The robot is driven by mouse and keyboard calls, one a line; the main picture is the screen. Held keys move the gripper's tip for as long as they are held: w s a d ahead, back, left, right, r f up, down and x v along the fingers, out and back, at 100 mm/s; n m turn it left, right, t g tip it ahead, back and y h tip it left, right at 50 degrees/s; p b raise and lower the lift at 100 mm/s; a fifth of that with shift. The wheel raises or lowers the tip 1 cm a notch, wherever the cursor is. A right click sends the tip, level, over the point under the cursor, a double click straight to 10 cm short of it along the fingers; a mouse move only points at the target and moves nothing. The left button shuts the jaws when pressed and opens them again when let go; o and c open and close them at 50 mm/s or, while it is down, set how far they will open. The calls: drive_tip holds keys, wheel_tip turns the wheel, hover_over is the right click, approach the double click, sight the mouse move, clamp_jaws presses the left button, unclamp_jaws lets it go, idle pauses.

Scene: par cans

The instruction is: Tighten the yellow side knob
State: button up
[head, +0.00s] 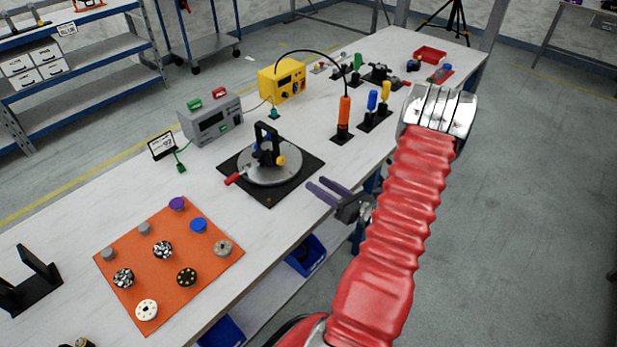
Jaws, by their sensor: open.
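The yellow side knob (281,161) sits low on the right side of a black upright bracket (266,143). The bracket stands on a round silver plate (262,176) with a red handle (233,179) at its left. The plate rests on a black square base (305,163) on the workbench. My gripper (316,185) is open, its two purple fingers apart with nothing seen between them. It is at the bench's front edge, to the right of and below the knob in the picture, clear of it. The knob's far side is hidden.
An orange mat (215,263) with several round knobs lies at the front left. A grey meter (212,120) and a yellow box (281,82) stand behind the plate. An orange-handled tool (343,112) stands upright at the right. Bare white bench lies around the base.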

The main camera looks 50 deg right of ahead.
sight(283, 161)
drive_tip(key=n, duration=0.4)
drive_tip(key=shift+w+r+n, duration=0.1)
drive_tip(key=shift+w+n, duration=0.15)
drive_tip(key=shift+n, duration=0.05)
drive_tip(key=w, duration=1.3)
drive_tip(key=shift+w+a, duration=0.2)
drive_tip(key=shift+w, duration=0.2)
drive_tip(key=c, duration=1.1)
